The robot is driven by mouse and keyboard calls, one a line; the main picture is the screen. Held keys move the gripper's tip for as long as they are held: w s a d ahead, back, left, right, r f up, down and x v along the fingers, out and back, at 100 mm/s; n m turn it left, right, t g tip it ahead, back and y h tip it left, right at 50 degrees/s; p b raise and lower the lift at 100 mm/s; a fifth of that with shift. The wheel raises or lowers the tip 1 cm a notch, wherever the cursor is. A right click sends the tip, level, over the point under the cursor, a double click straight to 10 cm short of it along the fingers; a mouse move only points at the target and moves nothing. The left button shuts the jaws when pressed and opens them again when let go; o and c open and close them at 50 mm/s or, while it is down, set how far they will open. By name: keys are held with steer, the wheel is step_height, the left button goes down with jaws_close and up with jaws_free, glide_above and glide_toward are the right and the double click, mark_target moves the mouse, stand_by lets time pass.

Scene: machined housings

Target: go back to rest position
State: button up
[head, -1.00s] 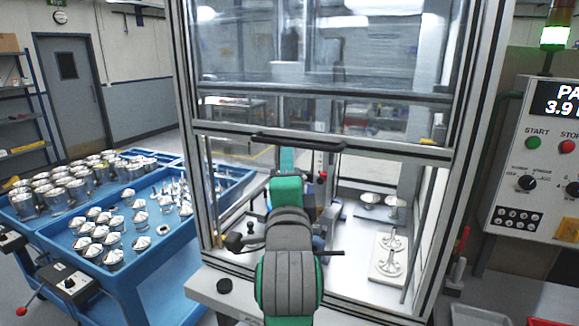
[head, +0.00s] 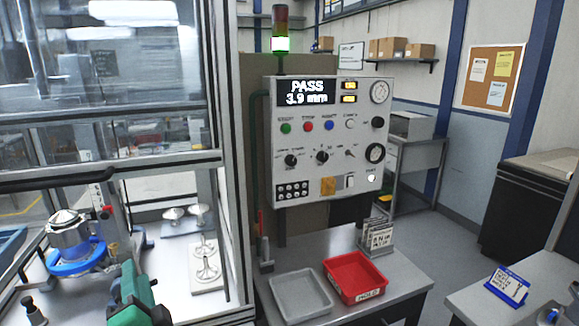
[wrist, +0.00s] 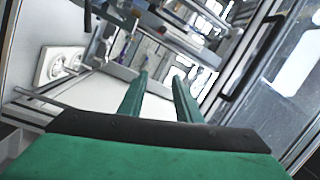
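My gripper (wrist: 158,92) shows in the wrist view with its two green fingers apart and nothing between them. It points into the glazed test enclosure, over a pale surface. In the head view only a green part of my arm shows at the lower left; the fingertips cannot be made out there. A metal housing (head: 70,229) sits upright on a blue ring fixture (head: 80,263) inside the enclosure, apart from my arm.
The enclosure frame (head: 232,180) and raised glass door (head: 100,90) stand close to my arm. A white plate (head: 206,284) holds metal parts. The control panel (head: 330,140) reads PASS 3.9 mm. A grey tray (head: 300,293) and red tray (head: 355,277) lie on the bench.

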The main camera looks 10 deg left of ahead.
steer(key=s+d+f+n+t+h, duration=0.1)
steer(key=s+d+f+h, duration=0.2)
steer(key=d+f, duration=0.9)
steer(key=s+d+f+n+h, duration=0.1)
steer(key=s+d+f+h, duration=0.2)
steer(key=d+f, duration=0.9)
steer(key=s+d+f+n+h, duration=0.1)
steer(key=s+d+f+h, duration=0.1)
steer(key=s, duration=0.6)
steer(key=s+d+f+n+h, duration=0.1)
steer(key=s+d+f, duration=0.3)
steer(key=s, duration=0.5)
steer(key=s+d+f+n+h, duration=0.2)
steer(key=s+d, duration=0.4)
steer(key=s, duration=0.3)
steer(key=shift+f+h, duration=0.5)
steer(key=shift+f, duration=0.2)
